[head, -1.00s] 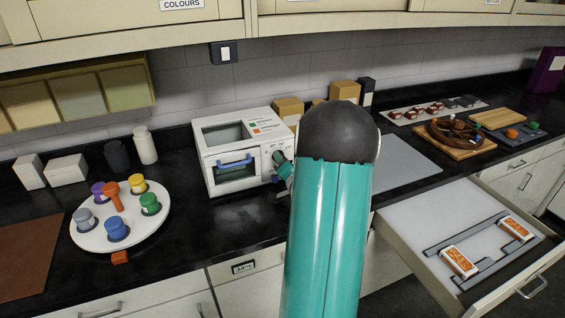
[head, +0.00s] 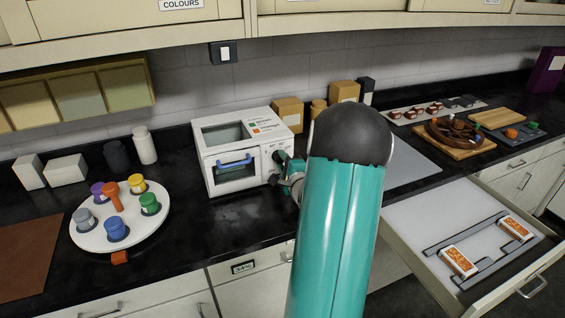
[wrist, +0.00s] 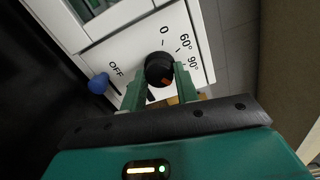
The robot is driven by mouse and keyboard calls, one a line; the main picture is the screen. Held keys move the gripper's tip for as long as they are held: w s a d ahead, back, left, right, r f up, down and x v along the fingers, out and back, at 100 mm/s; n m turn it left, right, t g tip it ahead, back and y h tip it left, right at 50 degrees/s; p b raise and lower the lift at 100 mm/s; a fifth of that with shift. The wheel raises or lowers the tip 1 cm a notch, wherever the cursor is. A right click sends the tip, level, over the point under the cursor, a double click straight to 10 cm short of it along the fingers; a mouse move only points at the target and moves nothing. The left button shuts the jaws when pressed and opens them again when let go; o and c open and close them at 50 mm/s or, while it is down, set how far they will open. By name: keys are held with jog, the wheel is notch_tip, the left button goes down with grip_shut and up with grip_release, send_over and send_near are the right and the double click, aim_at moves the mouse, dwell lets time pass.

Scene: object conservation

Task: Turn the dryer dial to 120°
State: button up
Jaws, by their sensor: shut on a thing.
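The white dryer (head: 215,150) stands on the black counter, with a blue door handle (head: 235,161) on its front. In the wrist view the black dial (wrist: 156,66) sits on the white panel, with the printed marks OFF, 0, 60° and 90° around it. Its orange pointer (wrist: 166,81) points down and right in this view, past the 90° mark. No 120° mark shows; the area by the right finger is covered. My gripper (wrist: 160,76) is shut on the dial, one finger on each side. In the head view my gripper (head: 279,168) is at the dryer's right front, partly hidden.
A round white tray (head: 82,238) with several coloured containers stands at the left. An open drawer (head: 410,215) with orange-labelled items juts out at the right. Boxes (head: 289,112) stand behind the dryer. The counter in front of the dryer is clear.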

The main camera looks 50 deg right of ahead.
jog(key=shift+m, duration=0.5)
jog(key=o, duration=1)
jog(key=shift+c, duration=0.2)
jog(key=v, duration=1.3)
jog(key=shift+s+a, duration=0.2)
jog(key=shift+s, duration=0.2)
jog(key=shift+f, duration=0.1)
